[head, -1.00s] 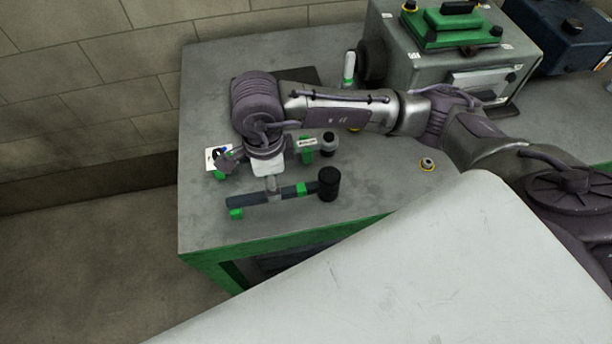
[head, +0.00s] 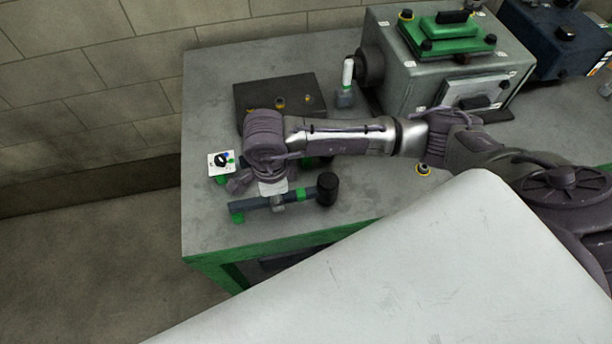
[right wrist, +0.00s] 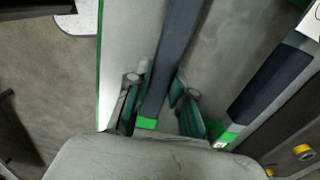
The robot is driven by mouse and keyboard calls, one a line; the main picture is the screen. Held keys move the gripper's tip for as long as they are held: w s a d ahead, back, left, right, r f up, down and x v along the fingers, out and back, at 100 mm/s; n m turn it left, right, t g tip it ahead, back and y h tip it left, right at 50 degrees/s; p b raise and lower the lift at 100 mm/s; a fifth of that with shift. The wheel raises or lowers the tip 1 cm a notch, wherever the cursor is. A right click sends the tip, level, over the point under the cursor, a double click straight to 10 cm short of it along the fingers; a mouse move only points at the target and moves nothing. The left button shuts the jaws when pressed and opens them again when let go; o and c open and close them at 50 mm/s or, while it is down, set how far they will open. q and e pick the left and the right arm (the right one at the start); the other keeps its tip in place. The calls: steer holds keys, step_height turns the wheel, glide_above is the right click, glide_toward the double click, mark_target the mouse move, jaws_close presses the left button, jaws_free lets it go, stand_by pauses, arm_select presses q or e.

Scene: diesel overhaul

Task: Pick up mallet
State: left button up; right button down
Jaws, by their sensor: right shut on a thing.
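The mallet lies on the grey workbench (head: 215,75) near its front edge in the head view. It has a black cylindrical head (head: 327,188) at the right and a dark blue handle (head: 246,203) with green bands. My right gripper (head: 277,203) comes down from above on the handle, between its left end and the head. In the right wrist view the handle (right wrist: 176,60) runs between the two fingers of my right gripper (right wrist: 160,108), which is shut on it. The mallet looks still at bench level. My left gripper is not in view.
A dark block (head: 280,97) and a grey machine with a green top (head: 450,60) stand behind. Another dark handle (right wrist: 265,85) lies beside the mallet in the wrist view.

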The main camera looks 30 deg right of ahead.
stand_by(0.5)
steer(key=shift+w+r, duration=0.1)
steer(key=shift+r+b, duration=0.35)
steer(key=shift+r, duration=0.25)
step_height(320, 180, up, 2)
steer(key=shift+r+b, duration=0.25)
steer(key=shift+b, duration=0.4)
steer(key=s+d+r+b, duration=0.3)
steer(key=s+d+r, duration=0.2)
steer(key=d, duration=0.5)
steer(key=shift+s+d+r, duration=0.15)
steer(key=shift+s+r, duration=0.2)
steer(key=shift+r, duration=0.75)
steer(key=c, duration=1.8)
jaws_free()
jaws_close()
